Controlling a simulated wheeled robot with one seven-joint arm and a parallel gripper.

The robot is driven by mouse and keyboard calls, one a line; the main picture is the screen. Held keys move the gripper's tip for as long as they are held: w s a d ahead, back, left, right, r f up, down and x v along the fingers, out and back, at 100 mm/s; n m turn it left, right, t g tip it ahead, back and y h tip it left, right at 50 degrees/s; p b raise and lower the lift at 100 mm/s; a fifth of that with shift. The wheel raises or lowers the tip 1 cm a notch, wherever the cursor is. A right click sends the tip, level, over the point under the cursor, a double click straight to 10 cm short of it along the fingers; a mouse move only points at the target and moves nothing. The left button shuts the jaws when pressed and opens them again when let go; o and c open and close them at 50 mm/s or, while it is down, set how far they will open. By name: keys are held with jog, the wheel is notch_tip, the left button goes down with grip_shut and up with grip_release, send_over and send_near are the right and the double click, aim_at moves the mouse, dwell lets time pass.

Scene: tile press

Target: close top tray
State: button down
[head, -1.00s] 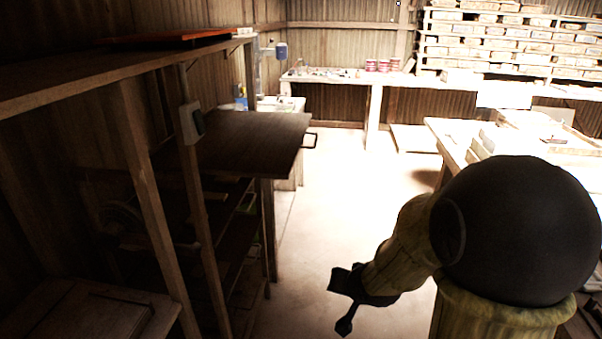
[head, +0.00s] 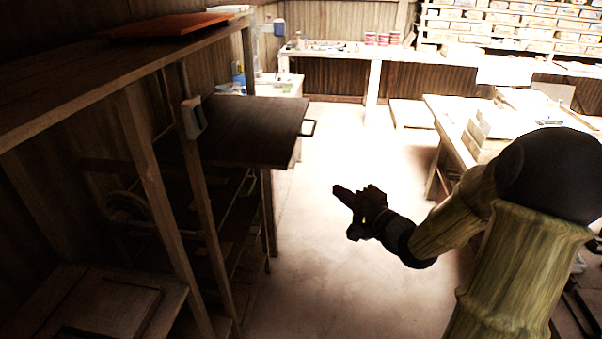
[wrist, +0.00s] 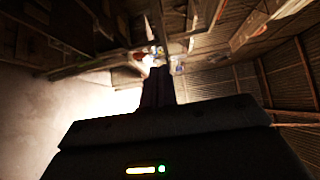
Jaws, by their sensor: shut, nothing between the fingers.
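The top tray (head: 250,128) is a dark flat board sticking out to the right from the wooden rack on the left in the head view. A dark handle (head: 309,127) is on its right edge. My gripper (head: 340,192) is in the air over the bright floor, below and to the right of the handle and apart from it. It is shut and empty. In the wrist view my shut fingers (wrist: 158,88) point forward into a blurred, tilted room. I cannot make out the tray clearly in that view.
A rack post (head: 198,200) stands before the tray, with a small pale box (head: 193,117) on it. An orange board (head: 165,25) lies on the shelf above. A worktable (head: 455,125) is at the right. The floor (head: 330,260) between is clear.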

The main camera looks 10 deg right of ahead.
jog(key=shift+w+a, duration=0.1)
jog(key=s+a+x, duration=0.1)
jog(key=a+x, duration=0.1)
jog(key=x, duration=1)
jog(key=shift+w+a+p, duration=0.15)
jog(key=shift+a+p, duration=0.2)
jog(key=shift+p, duration=0.05)
